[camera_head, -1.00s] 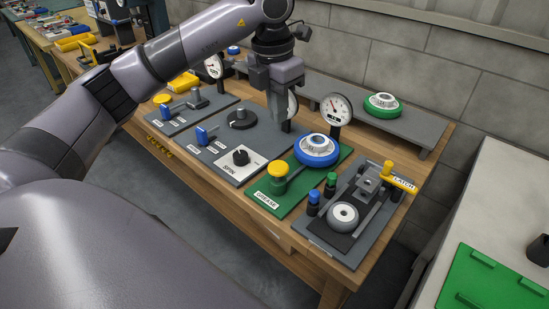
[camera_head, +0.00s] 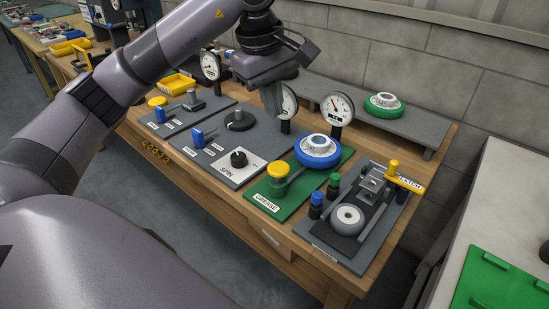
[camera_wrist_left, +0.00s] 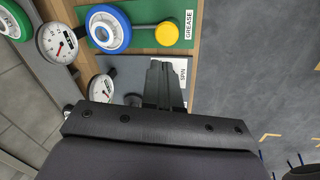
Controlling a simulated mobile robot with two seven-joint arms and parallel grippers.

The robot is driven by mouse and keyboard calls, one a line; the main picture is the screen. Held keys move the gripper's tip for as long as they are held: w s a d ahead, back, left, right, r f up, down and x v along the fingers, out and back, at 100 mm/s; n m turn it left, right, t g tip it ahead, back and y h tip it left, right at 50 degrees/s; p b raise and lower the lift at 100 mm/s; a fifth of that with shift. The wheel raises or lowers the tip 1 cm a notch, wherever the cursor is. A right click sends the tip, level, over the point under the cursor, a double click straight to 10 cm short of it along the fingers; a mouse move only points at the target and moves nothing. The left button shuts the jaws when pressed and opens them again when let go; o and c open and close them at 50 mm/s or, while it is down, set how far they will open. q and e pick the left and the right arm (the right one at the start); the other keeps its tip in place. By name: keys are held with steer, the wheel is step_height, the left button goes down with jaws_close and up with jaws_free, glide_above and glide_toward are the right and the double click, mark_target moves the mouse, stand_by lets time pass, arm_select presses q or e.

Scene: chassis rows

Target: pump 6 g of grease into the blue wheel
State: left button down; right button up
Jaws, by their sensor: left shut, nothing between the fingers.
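The blue wheel (camera_head: 318,147) with its pale hub sits flat on the green grease plate (camera_head: 299,198). It also shows in the left wrist view (camera_wrist_left: 108,30). The yellow round pump knob (camera_head: 278,171) stands on the same plate, in front of the wheel; the left wrist view shows it too (camera_wrist_left: 167,34). A round gauge (camera_head: 338,109) stands behind the wheel; its needle reading is too small to tell. My left gripper (camera_head: 273,112) is shut and empty, pointing down above the grey spin plate, left of the wheel and apart from it. My right gripper is not in view.
The spin plate carries a black knob (camera_head: 239,158) and a second gauge (camera_head: 287,103). At right is a latch fixture (camera_head: 371,205) with a grey wheel and a yellow handle. A green wheel (camera_head: 383,105) sits on the raised rear shelf (camera_head: 410,128).

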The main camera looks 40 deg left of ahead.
arm_select(q)
steer(key=shift+s+a+r+m+t+b, duration=0.15)
steer(key=shift+s+m+b, duration=0.2)
steer(key=shift+m, duration=2.2)
steer(key=shift+s+f+m+t+b, duration=0.15)
steer(key=shift+m+b, duration=0.3)
steer(key=shift+m, duration=2.05)
steer(key=shift+s+a+r+m+t+b, duration=0.15)
steer(key=shift+s+m+t+b, duration=0.2)
steer(key=shift+m, duration=2.2)
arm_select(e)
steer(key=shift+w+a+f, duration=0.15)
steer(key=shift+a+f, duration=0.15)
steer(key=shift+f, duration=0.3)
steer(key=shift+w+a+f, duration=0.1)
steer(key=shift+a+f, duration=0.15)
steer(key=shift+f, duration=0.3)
arm_select(q)
steer(key=shift+w, duration=0.1)
glide_above(278, 166)
steer(key=shift+g, duration=0.25)
steer(key=f, duration=0.8)
steer(key=s+f, duration=0.1)
steer(key=f, duration=0.2)
steer(key=shift+f+b, duration=0.3)
steer(key=shift+f, duration=1)
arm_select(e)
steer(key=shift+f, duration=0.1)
